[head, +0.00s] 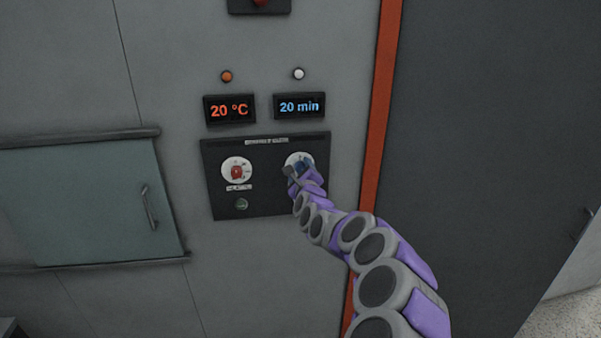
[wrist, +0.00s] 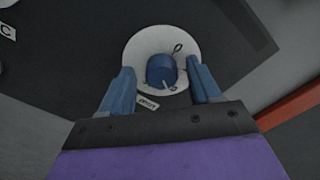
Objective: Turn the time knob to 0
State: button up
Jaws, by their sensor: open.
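The time knob (wrist: 161,70) is blue with a white pointer line and sits on a round white dial (wrist: 146,44). In the wrist view a "0" mark shows at the dial's upper right, and the pointer line points down toward my gripper. In the head view the dial (head: 292,159) is partly hidden behind my gripper (head: 299,171). My gripper (wrist: 161,82) is open, with one finger on each side of the knob. I cannot tell whether either finger touches it. The time display (head: 299,106) reads "20 min" in blue.
A red knob (head: 237,172) on a white dial is at the left of the same black panel (head: 222,202), with a green button (head: 241,204) below it. The temperature display (head: 229,110) reads "20 °C". A hatch with a handle (head: 148,206) is at left. An orange strip (head: 383,100) runs down at right.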

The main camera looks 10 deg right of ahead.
jog(key=shift+c, duration=0.4)
jog(key=c, duration=1)
jog(key=shift+o, duration=0.2)
jog(key=shift+f, duration=0.1)
